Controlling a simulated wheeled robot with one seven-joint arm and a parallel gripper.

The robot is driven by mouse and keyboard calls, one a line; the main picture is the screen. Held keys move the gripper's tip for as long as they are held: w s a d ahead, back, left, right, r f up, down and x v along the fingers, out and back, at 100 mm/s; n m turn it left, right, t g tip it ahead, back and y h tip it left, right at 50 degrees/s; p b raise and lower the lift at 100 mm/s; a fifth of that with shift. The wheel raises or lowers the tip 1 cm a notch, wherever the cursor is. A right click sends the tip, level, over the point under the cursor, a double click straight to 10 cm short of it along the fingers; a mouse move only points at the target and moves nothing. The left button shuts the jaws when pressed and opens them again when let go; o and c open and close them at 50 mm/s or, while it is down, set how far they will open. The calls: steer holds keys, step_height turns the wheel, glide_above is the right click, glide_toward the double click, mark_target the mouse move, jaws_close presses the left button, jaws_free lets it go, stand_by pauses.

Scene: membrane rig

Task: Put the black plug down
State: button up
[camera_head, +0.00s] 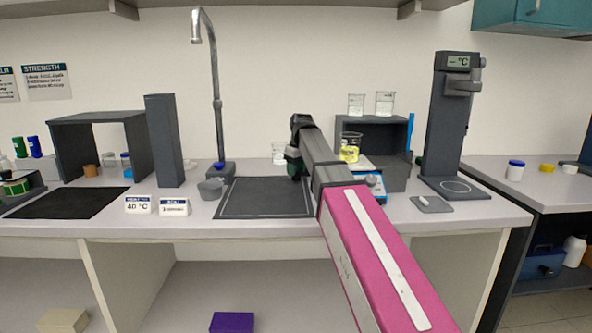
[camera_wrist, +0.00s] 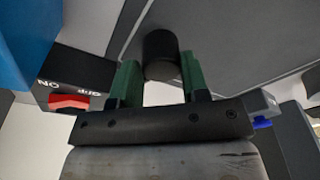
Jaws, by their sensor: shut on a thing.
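My gripper (camera_wrist: 160,82) has green fingers and is shut on the black plug (camera_wrist: 160,47), a short dark cylinder between the fingertips in the wrist view. In the head view my gripper (camera_head: 294,164) is over the right part of the dark mat (camera_head: 265,197) on the bench, and my own arm hides much of it. The plug cannot be made out in the head view. Whether the plug touches the mat cannot be told.
A blue device (camera_head: 372,186) with a beaker of yellow liquid (camera_head: 350,147) stands just right of my gripper. A tall dark stand (camera_head: 449,120) is at the right. The mat's left part is clear.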

mark_target(300, 171)
steer(key=shift+f, duration=0.1)
steer(key=o, duration=1.1)
step_height(300, 171, up, 12)
steer(key=s+d, duration=0.1)
steer(key=shift+s+d, duration=0.15)
